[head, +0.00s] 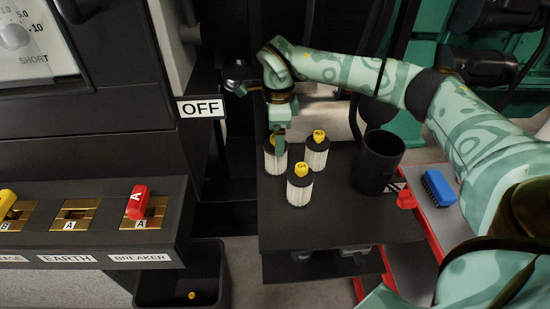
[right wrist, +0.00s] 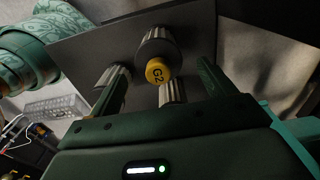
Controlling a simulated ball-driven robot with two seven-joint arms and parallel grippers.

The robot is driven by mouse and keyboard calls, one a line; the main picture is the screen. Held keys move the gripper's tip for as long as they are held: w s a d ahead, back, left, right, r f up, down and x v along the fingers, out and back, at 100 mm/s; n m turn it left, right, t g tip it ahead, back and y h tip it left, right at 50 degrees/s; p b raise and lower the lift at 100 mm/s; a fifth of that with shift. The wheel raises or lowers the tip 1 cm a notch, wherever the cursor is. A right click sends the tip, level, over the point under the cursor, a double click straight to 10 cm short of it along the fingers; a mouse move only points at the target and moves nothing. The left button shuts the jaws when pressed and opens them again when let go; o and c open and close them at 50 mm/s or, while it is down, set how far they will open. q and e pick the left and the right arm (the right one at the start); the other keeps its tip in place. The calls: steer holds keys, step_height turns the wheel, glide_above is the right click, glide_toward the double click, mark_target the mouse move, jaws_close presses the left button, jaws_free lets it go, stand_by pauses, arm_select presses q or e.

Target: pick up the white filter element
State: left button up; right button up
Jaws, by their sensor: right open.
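Three white ribbed filter elements with black tops and yellow caps stand upright on a dark shelf (head: 340,228) in the head view. The front one (head: 299,190) has a cap marked G4, another (head: 316,155) is behind it to the right, and the left one (head: 270,163) is partly hidden by my right gripper (head: 281,138). In the right wrist view, a yellow cap marked G2 (right wrist: 157,72) shows between the spread fingers of my right gripper (right wrist: 164,68). The jaws are open, and no filter is clamped. My left gripper is not in view.
A black cup (head: 378,163) stands right of the filters. A blue brush (head: 438,187) lies on a red-edged tray (head: 425,228). A switch panel with a red breaker handle (head: 137,202) is at left. A dark bin (head: 180,285) is below it. The shelf front is clear.

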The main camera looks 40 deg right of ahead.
steer(key=f, duration=0.2)
steer(key=f+b, duration=0.1)
steer(key=f, duration=0.1)
steer(key=shift+w+a+f+b, duration=0.1)
steer(key=shift+a+f+b, duration=0.1)
steer(key=shift+f+b, duration=0.1)
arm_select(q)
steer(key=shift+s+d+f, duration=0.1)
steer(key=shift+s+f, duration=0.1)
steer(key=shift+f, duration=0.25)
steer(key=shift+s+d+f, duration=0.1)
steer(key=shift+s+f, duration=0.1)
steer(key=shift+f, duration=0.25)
arm_select(e)
steer(key=shift+r, duration=0.1)
steer(key=shift+c, duration=1.2)
steer(key=c, duration=0.8)
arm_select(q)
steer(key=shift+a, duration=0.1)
arm_select(e)
steer(key=shift+r, duration=0.1)
